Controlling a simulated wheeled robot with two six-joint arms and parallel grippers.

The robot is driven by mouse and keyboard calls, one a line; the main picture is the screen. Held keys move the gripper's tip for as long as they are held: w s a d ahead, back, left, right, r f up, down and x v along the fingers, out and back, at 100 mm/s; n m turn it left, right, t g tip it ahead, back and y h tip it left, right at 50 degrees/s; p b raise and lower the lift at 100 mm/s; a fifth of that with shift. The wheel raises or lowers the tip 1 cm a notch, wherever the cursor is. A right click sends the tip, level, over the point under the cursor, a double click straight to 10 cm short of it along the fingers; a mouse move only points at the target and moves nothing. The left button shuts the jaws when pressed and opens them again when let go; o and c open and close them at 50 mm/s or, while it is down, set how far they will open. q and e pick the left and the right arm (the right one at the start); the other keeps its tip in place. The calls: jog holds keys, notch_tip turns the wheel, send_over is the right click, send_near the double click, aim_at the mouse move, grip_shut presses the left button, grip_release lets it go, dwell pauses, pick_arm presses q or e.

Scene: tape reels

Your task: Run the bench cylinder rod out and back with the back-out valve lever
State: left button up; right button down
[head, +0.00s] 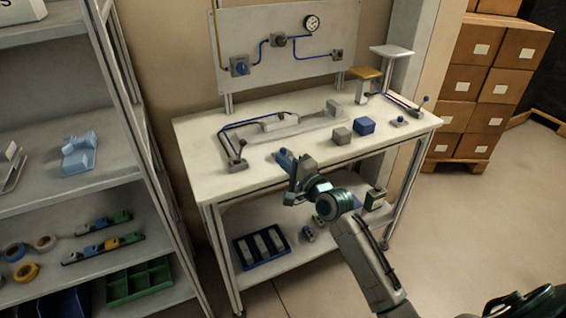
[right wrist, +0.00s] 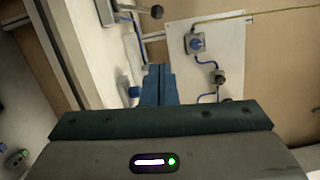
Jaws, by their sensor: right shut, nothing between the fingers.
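The bench cylinder (head: 281,122) lies on a grey base plate on the white workbench, with blue hose running from it to a small valve (head: 238,164) at its left end. A short upright lever stands on that valve. In the right wrist view a lever with a dark round knob (right wrist: 156,11) shows at the top edge. How far the rod is out is too small to tell. My right gripper (head: 282,154) is shut and empty over the bench's front edge, right of the valve and apart from it. Its closed blue fingers (right wrist: 158,84) show in the right wrist view. My left gripper is out of view.
A panel (head: 290,70) with a gauge rises behind. A shelf rack (head: 130,110) stands left. The bench's front left is clear.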

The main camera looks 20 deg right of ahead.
aim_at(241, 150)
jog(key=x, duration=0.6)
jog(key=w+a, duration=0.1)
jog(key=w+a+p, duration=0.1)
jog(key=shift+w+a+r, duration=0.1)
jog(key=shift+a+r, duration=0.1)
jog(key=shift+a, duration=0.15)
jog(key=shift+w+a+p, duration=0.15)
jog(key=shift+a+p, duration=0.15)
jog(key=shift+a, duration=0.15)
jog(key=shift+f, duration=0.1)
jog(key=shift+a+r, duration=0.1)
jog(key=shift+r, duration=0.1)
jog(key=shift+a+n+p, duration=0.1)
jog(key=shift+n+p, duration=0.2)
jog(key=shift+n, duration=0.1)
